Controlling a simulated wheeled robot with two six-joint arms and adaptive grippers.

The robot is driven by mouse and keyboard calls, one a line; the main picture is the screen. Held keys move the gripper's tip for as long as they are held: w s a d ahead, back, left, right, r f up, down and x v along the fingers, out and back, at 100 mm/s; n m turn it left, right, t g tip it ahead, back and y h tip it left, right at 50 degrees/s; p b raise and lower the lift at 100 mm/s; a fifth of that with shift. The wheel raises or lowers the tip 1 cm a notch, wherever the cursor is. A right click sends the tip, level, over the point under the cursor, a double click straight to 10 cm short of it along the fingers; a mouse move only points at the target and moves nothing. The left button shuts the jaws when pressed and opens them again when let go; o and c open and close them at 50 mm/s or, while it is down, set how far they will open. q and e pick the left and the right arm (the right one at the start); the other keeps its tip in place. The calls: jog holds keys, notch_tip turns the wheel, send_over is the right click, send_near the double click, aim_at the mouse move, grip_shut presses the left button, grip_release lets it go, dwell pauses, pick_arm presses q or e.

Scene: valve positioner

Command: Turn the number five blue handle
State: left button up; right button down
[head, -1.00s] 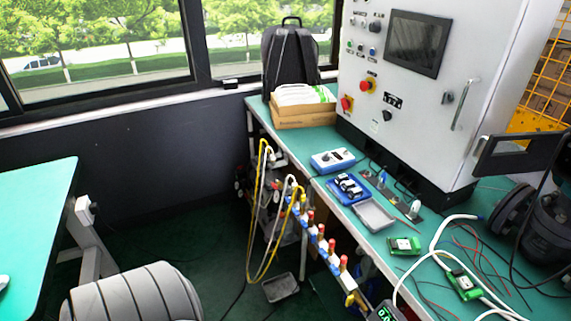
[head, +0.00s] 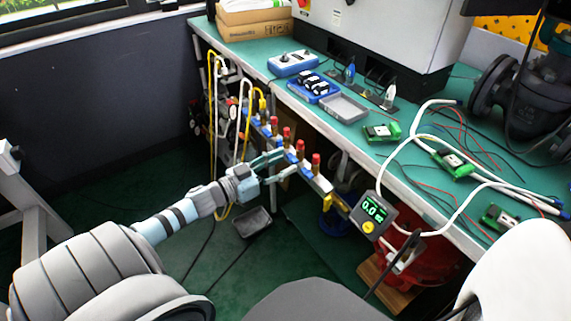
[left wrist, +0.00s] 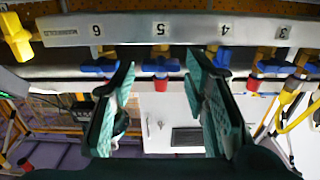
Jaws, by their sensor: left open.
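The valve manifold (head: 314,180) runs along the table's front edge, with several red-topped brass fittings. In the left wrist view, which looks inverted, its rail (left wrist: 190,27) carries the labels 6, 5, 4 and 3 from left to right. The number five blue handle (left wrist: 160,66) sits just below the label 5, with red beneath it. My left gripper (head: 287,163) is open at the manifold. In the left wrist view its fingers (left wrist: 160,68) stand on either side of the number five handle; I cannot tell whether they touch it. My right gripper does not show.
Neighbouring blue handles at label 6 (left wrist: 99,66) and label 4 (left wrist: 220,56) lie close to the fingers. A yellow handle (left wrist: 16,38) is at the far left there. Yellow and white hoses (head: 212,120) hang left of the manifold. A digital gauge (head: 373,213) is at its near end.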

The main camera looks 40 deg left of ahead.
pick_arm(q)
jog(key=shift+w+d+r, duration=0.15)
jog(key=shift+w, duration=0.55)
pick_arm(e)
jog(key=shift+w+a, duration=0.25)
